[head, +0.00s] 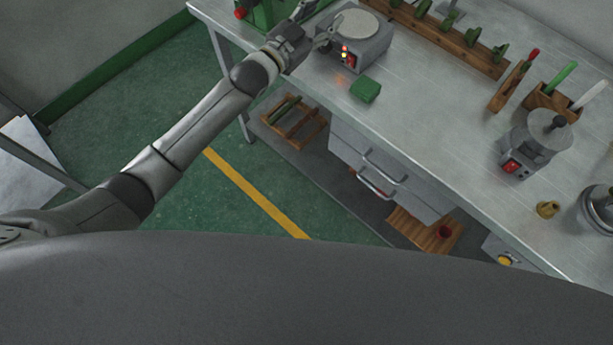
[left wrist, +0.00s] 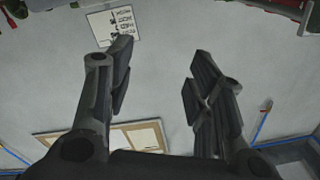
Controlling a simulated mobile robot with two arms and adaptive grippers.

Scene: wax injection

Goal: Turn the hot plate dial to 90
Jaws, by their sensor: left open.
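The hot plate (head: 374,47) is a grey box with a pale round top (head: 355,24), at the top middle of the head view on the bench. Its front has a small lit red and yellow part (head: 347,56). I cannot make out the dial; my gripper is in front of the left part of that face. My left gripper (head: 320,27) is at the hot plate's left front corner; whether it touches is unclear. In the left wrist view its two dark fingers (left wrist: 160,68) are spread apart with nothing between them. My right gripper is not in view.
A green block (head: 365,90) lies on the bench (head: 440,120) in front of the hot plate. A green machine (head: 268,14) stands to its left. A wooden rack (head: 450,43) runs behind. A smaller heater with a red switch (head: 513,164) stands at right.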

